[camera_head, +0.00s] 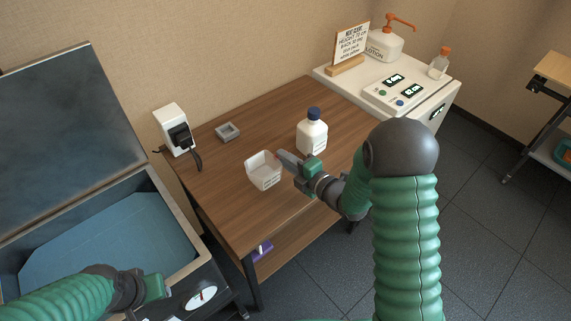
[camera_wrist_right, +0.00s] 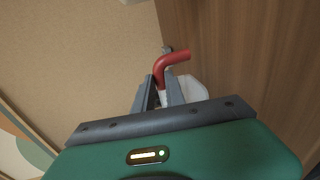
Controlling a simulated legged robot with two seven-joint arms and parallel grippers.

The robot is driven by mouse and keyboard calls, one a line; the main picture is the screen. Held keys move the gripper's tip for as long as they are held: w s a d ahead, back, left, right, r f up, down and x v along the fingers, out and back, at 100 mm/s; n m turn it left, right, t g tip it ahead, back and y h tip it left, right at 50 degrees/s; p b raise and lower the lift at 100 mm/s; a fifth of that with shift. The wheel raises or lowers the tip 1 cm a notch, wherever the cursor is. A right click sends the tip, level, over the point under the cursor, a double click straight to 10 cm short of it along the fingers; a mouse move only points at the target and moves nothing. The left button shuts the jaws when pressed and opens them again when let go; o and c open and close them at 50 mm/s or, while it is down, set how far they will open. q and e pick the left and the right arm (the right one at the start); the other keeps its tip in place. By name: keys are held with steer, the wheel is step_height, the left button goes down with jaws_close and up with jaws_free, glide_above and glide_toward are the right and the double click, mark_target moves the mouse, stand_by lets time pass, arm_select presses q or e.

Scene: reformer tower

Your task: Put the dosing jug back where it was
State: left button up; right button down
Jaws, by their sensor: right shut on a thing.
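The dosing jug (camera_head: 264,172) is a small white open-topped vessel over the front middle of the wooden table (camera_head: 228,205). My right gripper (camera_head: 286,160) is at its right side, shut on it. In the right wrist view, a red bent handle (camera_wrist_right: 174,62) rises at my right gripper's fingers (camera_wrist_right: 160,92), with part of the white jug (camera_wrist_right: 190,90) behind them. I cannot tell whether the jug touches the table. A small grey square tray (camera_head: 228,132) lies farther back on the table. My left gripper (camera_head: 153,288) is low at the left; its fingers are unclear.
A white bottle with a blue cap (camera_head: 312,134) stands near the jug. A white box with a black plug (camera_head: 175,128) is at the table's back left. An open-lidded bath (camera_head: 110,240) is at left; a white cabinet (camera_head: 400,95) is at right.

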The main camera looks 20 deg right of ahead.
steer(key=shift+d+f, duration=0.25)
steer(key=shift+f, duration=0.65)
steer(key=shift+d+f, duration=0.15)
steer(key=shift+d, duration=0.15)
steer(key=c, duration=1.8)
jaws_free()
steer(key=o, duration=0.4)
steer(key=shift+a, duration=0.35)
arm_select(q)
steer(key=shift+d+f, duration=0.15)
arm_select(e)
steer(key=shift+a, duration=0.1)
arm_select(q)
steer(key=shift+d, duration=0.15)
arm_select(e)
steer(key=v, duration=1.2)
steer(key=shift+d, duration=0.2)
